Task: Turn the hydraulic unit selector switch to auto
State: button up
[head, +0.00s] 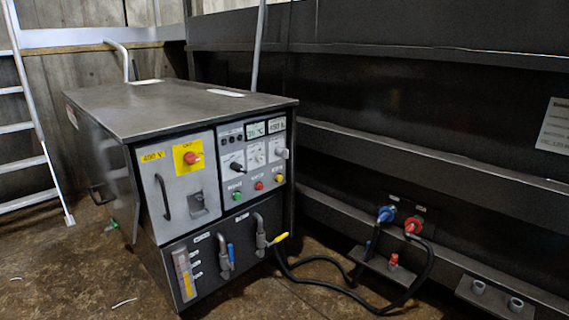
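The hydraulic unit (160,108) is a dark metal cabinet left of the middle, its control panel facing me at an angle. On the panel's upper right part is a row of switches. A black-handled switch (236,166) sits at the left of the row, with a smaller pale switch (258,157) beside it and a grey knob (281,153) at the right edge. The labels are too small to read, so I cannot tell which one is the selector or its position. My gripper is not in view.
A red knob on a yellow plate (186,147) and green, red and yellow buttons sit nearby. Below are pipes with a blue and a yellow lever (279,238). Black hoses (330,285) run across the floor to the dark wall. A ladder (33,125) stands at left.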

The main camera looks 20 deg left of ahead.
aim_at(236, 166)
jog(key=u, duration=0.25)
jog(key=i, duration=0.85)
jog(key=u, duration=0.75)
